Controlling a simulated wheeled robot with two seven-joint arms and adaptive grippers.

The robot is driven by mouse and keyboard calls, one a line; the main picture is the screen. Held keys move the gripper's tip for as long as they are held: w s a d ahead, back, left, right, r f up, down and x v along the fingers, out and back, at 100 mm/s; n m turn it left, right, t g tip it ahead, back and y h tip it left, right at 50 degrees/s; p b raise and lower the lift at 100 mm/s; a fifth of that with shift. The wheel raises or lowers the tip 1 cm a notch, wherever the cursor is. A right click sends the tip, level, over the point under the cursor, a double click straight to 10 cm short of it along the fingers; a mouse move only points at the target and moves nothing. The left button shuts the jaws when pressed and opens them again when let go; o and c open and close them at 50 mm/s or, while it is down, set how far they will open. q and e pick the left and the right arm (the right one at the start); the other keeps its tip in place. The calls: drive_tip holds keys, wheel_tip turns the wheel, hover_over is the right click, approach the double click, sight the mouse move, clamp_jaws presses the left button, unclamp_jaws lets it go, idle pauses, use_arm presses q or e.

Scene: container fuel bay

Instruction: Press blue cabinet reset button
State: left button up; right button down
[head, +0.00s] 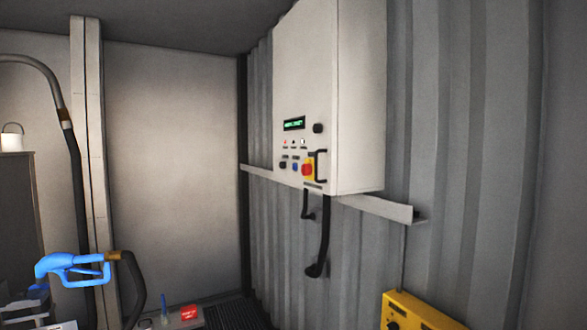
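A white control cabinet (360,110) is mounted on the corrugated wall, right of the picture's middle. Its front panel carries a green-lit display (294,124), a black knob (318,128) and small indicator lights. Below them is a small blue button (295,167), between a dark button (283,165) and a red rotary switch (307,169) on a yellow plate. A black handle (321,165) is at the panel's right. Neither of my grippers shows in the head view, and nothing covers the button.
A pale rail (380,208) runs along the wall behind the cabinet. Black cables (324,240) hang beneath it. A yellow box (420,312) is at the bottom right. A blue fuel nozzle (70,268) and its dark hose (75,170) are at the left. Space before the panel looks clear.

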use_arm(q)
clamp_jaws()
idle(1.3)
